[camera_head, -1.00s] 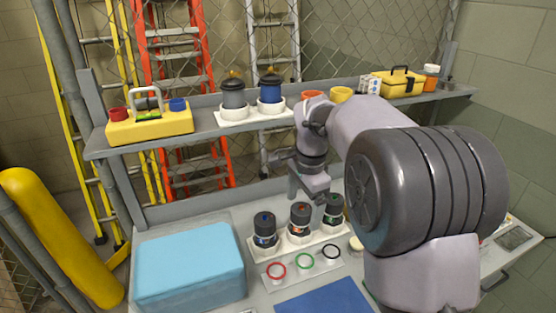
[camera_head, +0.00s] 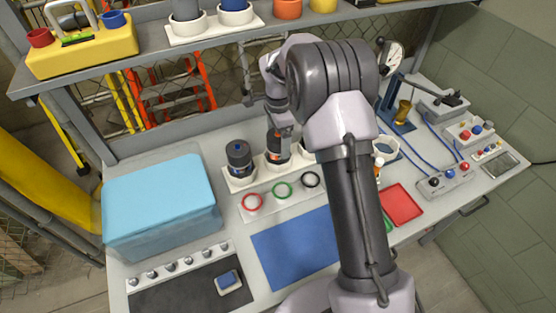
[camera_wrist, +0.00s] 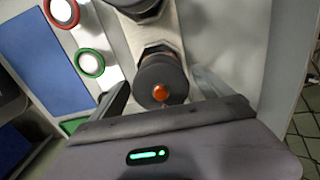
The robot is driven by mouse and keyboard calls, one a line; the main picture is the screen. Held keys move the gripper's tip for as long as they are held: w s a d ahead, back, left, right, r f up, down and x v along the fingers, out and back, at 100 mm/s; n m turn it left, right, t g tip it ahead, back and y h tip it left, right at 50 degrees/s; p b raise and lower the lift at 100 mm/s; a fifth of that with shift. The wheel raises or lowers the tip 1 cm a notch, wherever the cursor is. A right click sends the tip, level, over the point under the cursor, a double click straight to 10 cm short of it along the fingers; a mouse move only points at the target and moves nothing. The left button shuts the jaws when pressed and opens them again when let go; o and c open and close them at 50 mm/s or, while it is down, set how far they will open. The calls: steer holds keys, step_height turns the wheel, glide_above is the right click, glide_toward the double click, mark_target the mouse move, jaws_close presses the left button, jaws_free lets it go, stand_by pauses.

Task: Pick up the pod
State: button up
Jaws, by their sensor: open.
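Dark cylindrical pods stand in a white rack (camera_head: 240,183) on the bench. The middle pod (camera_head: 275,152) has an orange-red button on top, which faces the camera in the wrist view (camera_wrist: 161,80). My gripper (camera_head: 284,132) is over this pod, open, with one finger on each side of it in the wrist view (camera_wrist: 162,92). I cannot tell whether the fingers touch it. The left pod (camera_head: 239,157) has a blue button. The right pod is mostly hidden behind my arm.
Red, green and black rings (camera_head: 283,190) lie in front of the rack. A light blue box (camera_head: 160,200) stands to the left, and a blue mat (camera_head: 295,245) lies in front. A shelf (camera_head: 140,60) with containers runs behind and above. Instruments (camera_head: 445,180) fill the right side.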

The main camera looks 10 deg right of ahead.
step_height(320, 180, down, 3)
steer(key=shift+f+b, duration=0.2)
steer(key=shift+b, duration=0.15)
steer(key=shift+r, duration=0.15)
steer(key=c, duration=0.4)
jaws_close()
step_height(320, 180, up, 10)
steer(key=p, duration=0.3)
